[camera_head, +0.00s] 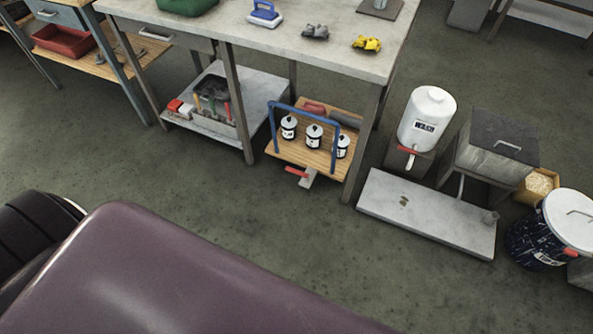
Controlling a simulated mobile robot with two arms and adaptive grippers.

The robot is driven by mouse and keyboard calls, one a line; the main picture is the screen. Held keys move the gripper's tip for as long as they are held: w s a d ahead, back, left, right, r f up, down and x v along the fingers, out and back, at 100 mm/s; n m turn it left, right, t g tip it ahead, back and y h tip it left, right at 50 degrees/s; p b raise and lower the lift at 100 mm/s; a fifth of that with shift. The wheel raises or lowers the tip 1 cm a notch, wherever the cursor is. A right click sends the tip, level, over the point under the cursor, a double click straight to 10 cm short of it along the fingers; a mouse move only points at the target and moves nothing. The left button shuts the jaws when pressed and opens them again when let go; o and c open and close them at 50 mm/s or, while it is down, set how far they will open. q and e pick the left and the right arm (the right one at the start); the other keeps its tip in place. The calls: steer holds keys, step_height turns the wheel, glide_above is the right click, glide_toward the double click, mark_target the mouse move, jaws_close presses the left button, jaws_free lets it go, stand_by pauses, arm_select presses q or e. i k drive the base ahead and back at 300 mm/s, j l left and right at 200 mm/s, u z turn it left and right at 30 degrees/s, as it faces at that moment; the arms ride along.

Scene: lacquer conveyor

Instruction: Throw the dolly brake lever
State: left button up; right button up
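A small dolly with a wooden deck (285,152) and a blue tube handle (273,125) stands partly under the grey workbench. Several small white-and-black cans (314,135) stand on its deck. A lever with a red grip (296,172) sticks out at the dolly's front edge, by a small grey bracket (309,181), pointing left. Neither of my grippers shows in the head view.
The workbench top (300,40) and its legs stand over and beside the dolly. A white wash tank (427,118), a low grey slab (425,215) and a lidded bin (543,232) stand to the right. Open floor (220,185) lies in front of the dolly.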

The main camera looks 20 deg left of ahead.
mark_target(305, 175)
steer(key=i+j+u, duration=0.2)
steer(key=u, duration=0.15)
steer(key=i+j+u, duration=0.1)
steer(key=i+u, duration=0.25)
